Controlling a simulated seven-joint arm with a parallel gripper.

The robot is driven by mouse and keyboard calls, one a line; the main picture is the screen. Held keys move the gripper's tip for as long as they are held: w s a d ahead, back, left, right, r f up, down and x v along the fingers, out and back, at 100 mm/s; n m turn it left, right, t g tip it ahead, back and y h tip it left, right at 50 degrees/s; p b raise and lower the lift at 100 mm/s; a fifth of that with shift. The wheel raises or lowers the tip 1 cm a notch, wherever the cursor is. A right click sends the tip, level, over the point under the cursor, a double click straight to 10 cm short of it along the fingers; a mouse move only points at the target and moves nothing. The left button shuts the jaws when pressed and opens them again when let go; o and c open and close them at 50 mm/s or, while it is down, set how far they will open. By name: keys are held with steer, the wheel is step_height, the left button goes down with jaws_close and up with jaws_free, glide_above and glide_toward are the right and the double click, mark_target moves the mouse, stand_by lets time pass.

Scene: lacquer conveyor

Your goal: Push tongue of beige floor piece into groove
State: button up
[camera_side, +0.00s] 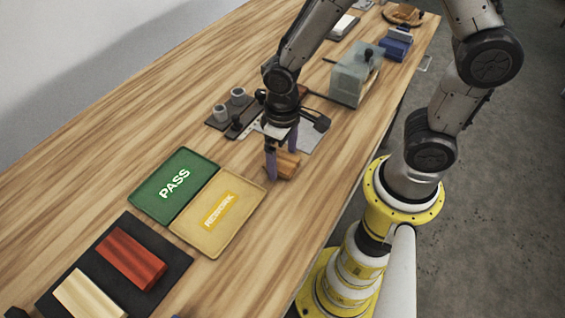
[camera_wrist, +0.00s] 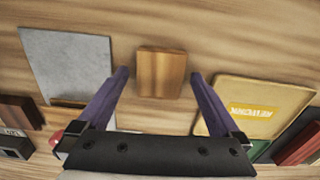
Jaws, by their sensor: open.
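A light beige, streaked piece (camera_side: 88,295) lies on a dark mat (camera_side: 60,268) at the lower left of the side view. A red-brown piece (camera_side: 132,258) lies beside it, apart. My gripper (camera_side: 282,164) points down over the table, its purple fingers spread. A small tan-brown wooden block (camera_side: 288,167) is at the fingers. In the wrist view this block (camera_wrist: 162,72) shows between the two fingertips, with gaps on both sides, so it is not gripped. I cannot make out a tongue or groove on any piece.
A green PASS tray (camera_side: 150,200) and a yellow REWORK tray (camera_side: 192,232) lie left of my gripper. A grey plate (camera_wrist: 66,62), a dark holder with grey cups (camera_side: 221,113) and a translucent box (camera_side: 352,80) stand beyond. Bare table surrounds the block's front.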

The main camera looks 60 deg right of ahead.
steer(key=shift+f, duration=0.1)
steer(key=c, duration=1.3)
steer(key=shift+c, duration=0.2)
